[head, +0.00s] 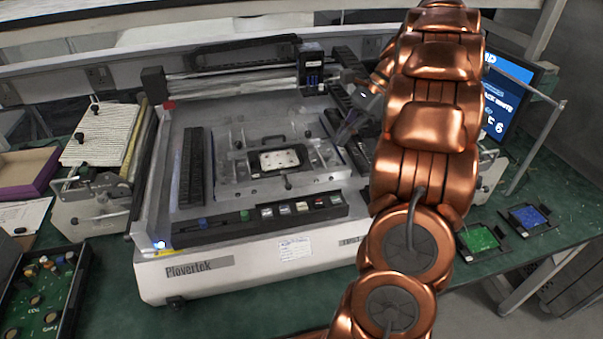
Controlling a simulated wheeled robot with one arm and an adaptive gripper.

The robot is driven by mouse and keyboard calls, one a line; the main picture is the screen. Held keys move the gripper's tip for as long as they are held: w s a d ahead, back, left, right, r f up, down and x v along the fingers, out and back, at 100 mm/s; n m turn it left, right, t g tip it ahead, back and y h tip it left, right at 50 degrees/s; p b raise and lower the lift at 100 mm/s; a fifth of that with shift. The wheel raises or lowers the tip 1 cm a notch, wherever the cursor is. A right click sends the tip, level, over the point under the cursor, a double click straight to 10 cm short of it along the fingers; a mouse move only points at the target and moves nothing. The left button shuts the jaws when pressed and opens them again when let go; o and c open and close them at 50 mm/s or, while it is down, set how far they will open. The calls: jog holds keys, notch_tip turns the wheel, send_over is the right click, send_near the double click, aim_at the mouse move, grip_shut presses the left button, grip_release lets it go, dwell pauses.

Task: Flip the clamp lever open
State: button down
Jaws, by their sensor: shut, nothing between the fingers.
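A clamp fixture (228,172) with metal plates sits in the middle of the white Plovertek machine (220,278). A black-framed part with a pale face (279,160) lies in it. A black handle-like bar (266,141) stands behind the part, and a small dark knob (287,183) stands at its front edge. I cannot tell which of these is the clamp lever. My gripper (345,136) is shut and empty at the right rear of the fixture, pointing down and left. It is small and partly blurred, so I cannot tell whether it touches anything.
My arm hides the machine's right side. A gantry (240,77) spans behind the fixture, and a black rail (192,168) stands left. A button strip (290,209) lies in front. Green (480,238) and blue (529,217) boards lie right; a monitor (508,100) stands behind them.

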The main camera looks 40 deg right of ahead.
aim_at(286, 179)
jog(key=shift+a, duration=0.1)
jog(key=p+x, duration=0.2)
jog(key=x, duration=0.7)
jog(key=shift+a, duration=0.1)
jog(key=a, duration=0.1)
jog(key=a+f+p, duration=0.1)
jog(key=shift+w+a, duration=0.25)
jog(key=shift+a, duration=0.1)
jog(key=shift+w+a+f, duration=0.2)
jog(key=shift+a+f, duration=0.1)
jog(key=shift+a, duration=0.45)
